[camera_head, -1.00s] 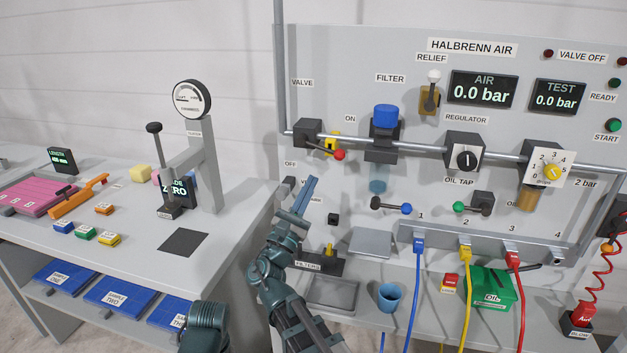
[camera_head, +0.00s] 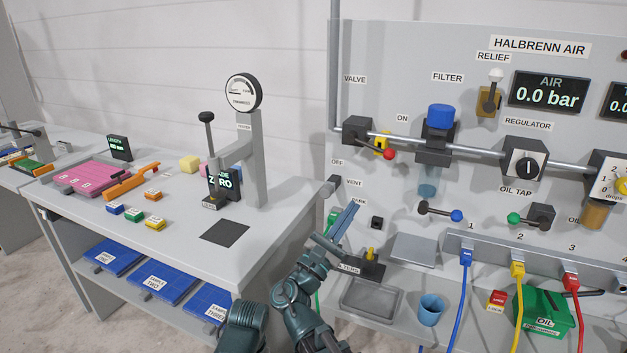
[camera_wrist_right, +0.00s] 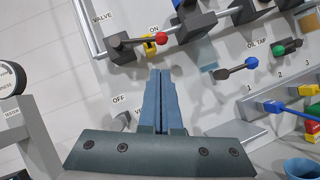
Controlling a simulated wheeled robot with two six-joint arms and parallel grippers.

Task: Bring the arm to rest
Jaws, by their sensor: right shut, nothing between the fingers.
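My right gripper (camera_head: 347,211) is shut with nothing between its blue-grey fingers. It points up in front of the lower left part of the grey air panel (camera_head: 400,70), below the valve (camera_head: 357,130) with its red-tipped lever. In the right wrist view the two fingers (camera_wrist_right: 160,78) lie side by side, their tips just below the valve (camera_wrist_right: 122,47) in the picture. No contact with the panel can be made out. My left gripper is not in view; only a dark teal part of my own body shows at the bottom.
The left bench (camera_head: 285,225) carries a dial gauge stand (camera_head: 253,160), coloured blocks and a pink tray (camera_head: 88,178). Near the arm are a filter holder (camera_head: 368,266), a grey tray (camera_head: 370,302) and a blue cup (camera_head: 430,310). Hoses hang right, beside a green oil box (camera_head: 545,312).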

